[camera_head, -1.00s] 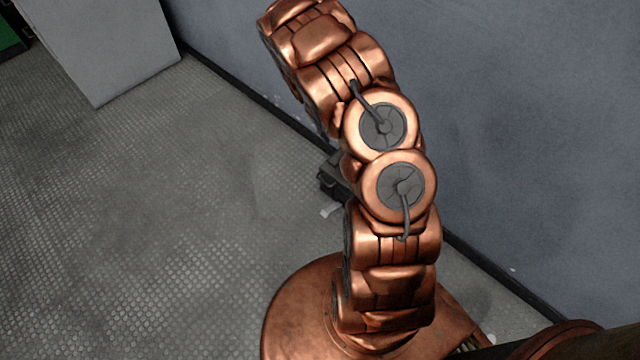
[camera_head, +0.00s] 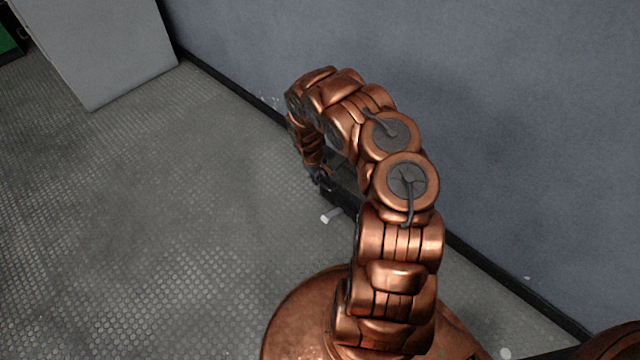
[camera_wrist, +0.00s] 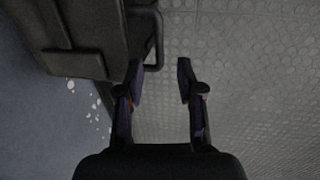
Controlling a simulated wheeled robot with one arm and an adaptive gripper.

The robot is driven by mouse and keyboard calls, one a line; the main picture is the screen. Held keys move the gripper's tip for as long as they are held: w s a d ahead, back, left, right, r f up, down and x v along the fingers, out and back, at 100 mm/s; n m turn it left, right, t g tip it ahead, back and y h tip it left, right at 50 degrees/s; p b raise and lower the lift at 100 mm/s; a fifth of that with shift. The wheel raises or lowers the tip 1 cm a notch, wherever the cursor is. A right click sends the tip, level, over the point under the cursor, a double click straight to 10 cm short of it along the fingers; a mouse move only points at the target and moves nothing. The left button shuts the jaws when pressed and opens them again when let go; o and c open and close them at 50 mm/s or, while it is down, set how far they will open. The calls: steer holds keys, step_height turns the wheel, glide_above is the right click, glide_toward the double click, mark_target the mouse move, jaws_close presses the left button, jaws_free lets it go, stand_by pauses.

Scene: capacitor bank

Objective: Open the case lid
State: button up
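The dark case (camera_wrist: 95,30) fills the upper left of the wrist view, with a bar handle (camera_wrist: 156,40) on its right side. In the head view the case (camera_head: 343,193) is on the floor by the wall, partly hidden behind my arm. Its lid looks closed in the wrist view, though only part of it shows. My gripper (camera_wrist: 160,82) is open, with nothing between its fingers. In the wrist view its left finger is close to the handle's lower end; I cannot tell whether they touch. In the head view my gripper (camera_head: 318,176) is small and dark beside the case.
A small pale object (camera_head: 331,215) lies on the floor in front of the case. The grey wall (camera_head: 520,130) runs close behind the case. A light grey panel (camera_head: 100,45) stands at the upper left. The textured floor (camera_head: 150,230) to the left is clear.

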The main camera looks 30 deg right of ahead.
mark_target(321, 183)
steer(key=shift+w+d+f+b, duration=0.15)
steer(key=shift+f+b, duration=0.15)
steer(key=shift+f, duration=0.4)
steer(key=shift+s+d+f+b, duration=0.1)
steer(key=shift+f+b, duration=0.15)
steer(key=shift+f, duration=0.4)
steer(key=shift+w+d+f+b, duration=0.15)
steer(key=shift+f+b, duration=0.15)
steer(key=shift+f, duration=0.4)
steer(key=shift+s, duration=0.1)
jaws_close()
